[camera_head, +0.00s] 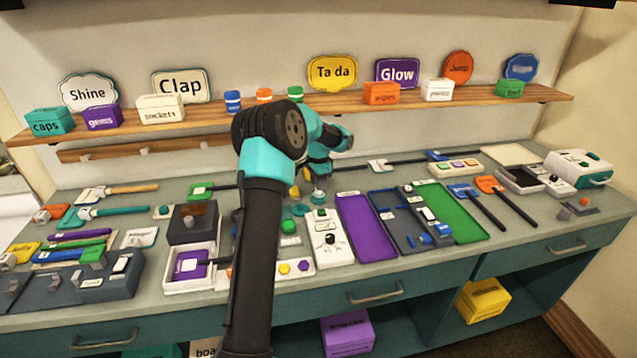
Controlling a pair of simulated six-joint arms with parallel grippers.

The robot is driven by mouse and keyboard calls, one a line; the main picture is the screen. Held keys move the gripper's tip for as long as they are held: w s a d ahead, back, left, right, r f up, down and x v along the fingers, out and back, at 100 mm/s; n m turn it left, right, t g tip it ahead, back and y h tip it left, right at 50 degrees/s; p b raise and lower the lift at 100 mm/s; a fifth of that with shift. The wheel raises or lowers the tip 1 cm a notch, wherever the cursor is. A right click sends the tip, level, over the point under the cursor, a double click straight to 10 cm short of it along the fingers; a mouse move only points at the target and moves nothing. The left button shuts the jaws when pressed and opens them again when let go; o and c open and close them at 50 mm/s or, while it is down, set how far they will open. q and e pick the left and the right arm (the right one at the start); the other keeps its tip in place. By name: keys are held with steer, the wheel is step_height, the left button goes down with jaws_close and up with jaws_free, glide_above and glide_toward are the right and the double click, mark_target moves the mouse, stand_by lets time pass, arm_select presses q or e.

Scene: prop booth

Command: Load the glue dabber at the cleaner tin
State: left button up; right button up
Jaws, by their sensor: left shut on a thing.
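My left gripper (318,182) hangs over the middle of the bench and points down. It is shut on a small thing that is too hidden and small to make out. A small round teal item (318,198) is right under the fingertips; I cannot tell whether they touch. Green round items (290,226) stand just left of it, partly behind my arm. I cannot tell which item is the glue dabber or the cleaner tin. My right gripper is out of view.
A white box with a black knob (328,240), a purple tray (366,228) and a green tray (452,215) lie near the gripper. Long-handled tools (490,205) lie to the right. A shelf (440,101) with signs and small boxes runs behind. My left arm hides part of the bench.

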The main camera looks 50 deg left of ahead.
arm_select(q)
steer(key=shift+f, duration=0.1)
stand_by(0.3)
steer(key=shift+r, duration=3.55)
